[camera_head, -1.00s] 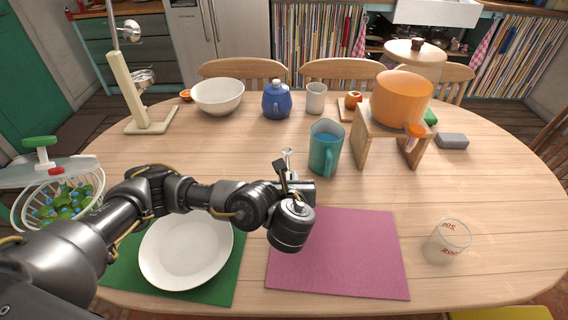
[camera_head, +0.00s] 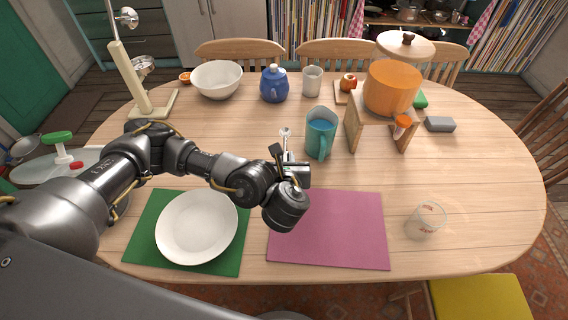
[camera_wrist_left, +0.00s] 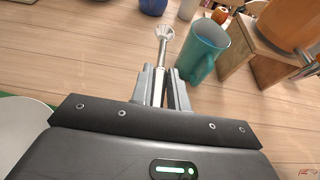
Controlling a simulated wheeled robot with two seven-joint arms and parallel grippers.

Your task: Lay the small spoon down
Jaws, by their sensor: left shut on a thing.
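The small spoon (camera_wrist_left: 161,52) is silver and sticks out ahead from between the fingers of my left gripper (camera_wrist_left: 163,88) in the left wrist view. The gripper is shut on its handle. In the head view the spoon (camera_head: 285,136) shows just left of the teal pitcher, with its round end pointing away from me. My left gripper (camera_head: 288,160) is partly hidden by its own wrist there. I cannot tell whether the spoon touches the table (camera_head: 440,170). My right gripper is in neither view.
The teal pitcher (camera_head: 320,134) stands close to the right of the spoon. A pink mat (camera_head: 340,230) lies nearer me, beside a green mat (camera_head: 145,235) with a white plate (camera_head: 196,228). A wooden stand (camera_head: 354,130) holds an orange pot (camera_head: 391,88). A glass beaker (camera_head: 427,221) stands right.

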